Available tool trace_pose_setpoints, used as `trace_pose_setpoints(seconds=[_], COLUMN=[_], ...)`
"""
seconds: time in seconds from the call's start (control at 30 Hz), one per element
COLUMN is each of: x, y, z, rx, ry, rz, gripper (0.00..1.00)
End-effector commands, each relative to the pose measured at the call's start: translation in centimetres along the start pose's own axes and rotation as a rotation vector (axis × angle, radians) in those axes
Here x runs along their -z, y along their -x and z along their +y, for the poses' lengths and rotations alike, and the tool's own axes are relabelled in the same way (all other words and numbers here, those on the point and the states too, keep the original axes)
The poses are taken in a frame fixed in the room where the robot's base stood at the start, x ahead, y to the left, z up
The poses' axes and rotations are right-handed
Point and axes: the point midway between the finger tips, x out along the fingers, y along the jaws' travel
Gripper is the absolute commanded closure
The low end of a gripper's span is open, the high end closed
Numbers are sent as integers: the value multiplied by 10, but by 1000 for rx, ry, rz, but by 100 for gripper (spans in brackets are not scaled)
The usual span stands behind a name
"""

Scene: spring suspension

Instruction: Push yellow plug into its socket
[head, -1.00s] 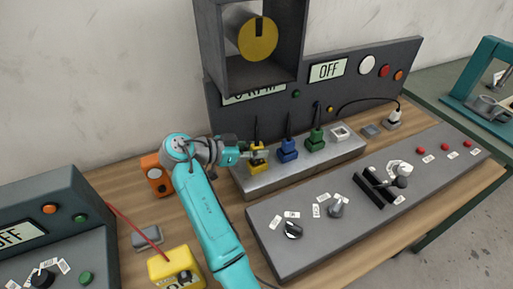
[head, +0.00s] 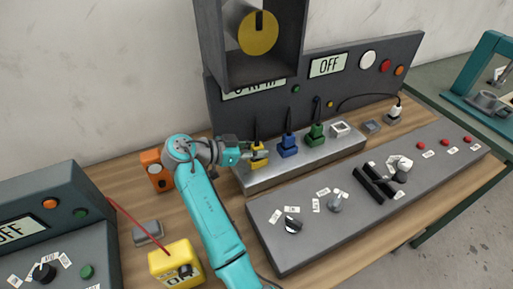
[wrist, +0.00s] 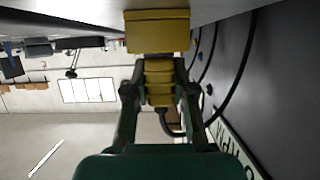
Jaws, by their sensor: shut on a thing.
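The yellow plug (wrist: 158,88) is between the fingers of my gripper (wrist: 158,72), which is shut on it. In the wrist view the plug is in line with the yellow socket (wrist: 157,32), its end right at the socket's face. I cannot tell how deep it sits. In the head view my gripper (head: 246,154) reaches the yellow plug (head: 258,149) from the left, over the yellow socket (head: 259,162) at the left end of the metal socket strip (head: 300,170). A black cord runs from the plug.
Blue plug (head: 288,146) and green plug (head: 316,133) stand to the right on the strip, beside a white socket (head: 340,129). A white plug (head: 395,113) stands farther right. A grey panel (head: 270,232) with knobs lies in front. An orange box (head: 155,169) is left.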

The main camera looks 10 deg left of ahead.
Motion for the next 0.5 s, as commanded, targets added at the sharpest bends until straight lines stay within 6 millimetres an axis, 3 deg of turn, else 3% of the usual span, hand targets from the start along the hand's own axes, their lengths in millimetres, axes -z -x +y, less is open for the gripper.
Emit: trace_pose_setpoints(seconds=[0.07, 0.1, 0.2, 0.5], x=[-2, -2, -2, -1], y=[-1, -1, -1, 0], z=[0, 0, 0, 0], rx=[0, 0, 0, 0], ry=[1, 0, 0, 0], rz=[0, 0, 0, 0], gripper=[100, 71, 47, 47])
